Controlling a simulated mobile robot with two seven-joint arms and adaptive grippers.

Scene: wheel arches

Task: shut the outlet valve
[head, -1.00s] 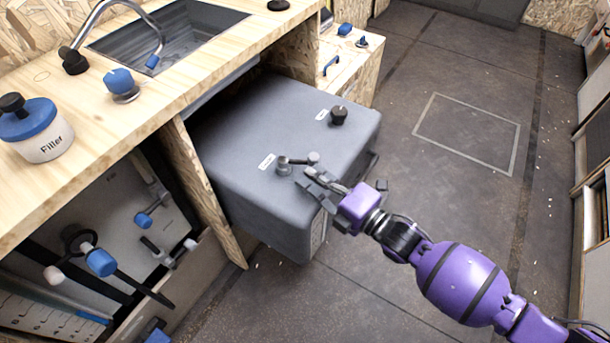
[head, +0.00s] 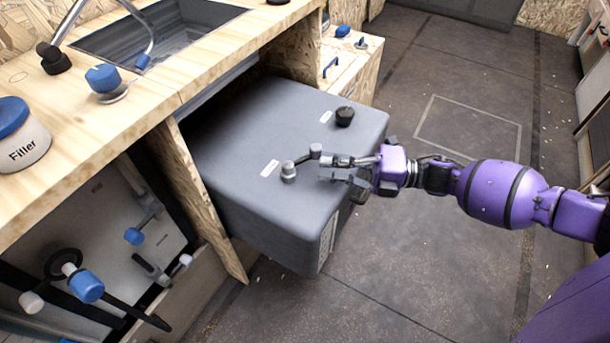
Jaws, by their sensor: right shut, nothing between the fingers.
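A grey tank (head: 250,125) stands partly out from under the wooden counter. On its top is a small grey lever valve (head: 288,172), beside a white label too small to read. I cannot tell from the label whether it is the outlet valve. Its arm points up and to the right in the picture and ends in a dark knob (head: 316,150). My right gripper (head: 328,166) is shut and empty, just right of the knob, its fingers pointing left over the tank top. I cannot tell whether it touches the knob. My left gripper is out of view.
A black cap (head: 344,116) sits on the tank behind my gripper. The counter (head: 150,110) with sink and a wooden panel (head: 195,195) border the tank on the left. Blue-handled valves (head: 87,288) are under the counter. The floor (head: 400,270) on the right is clear.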

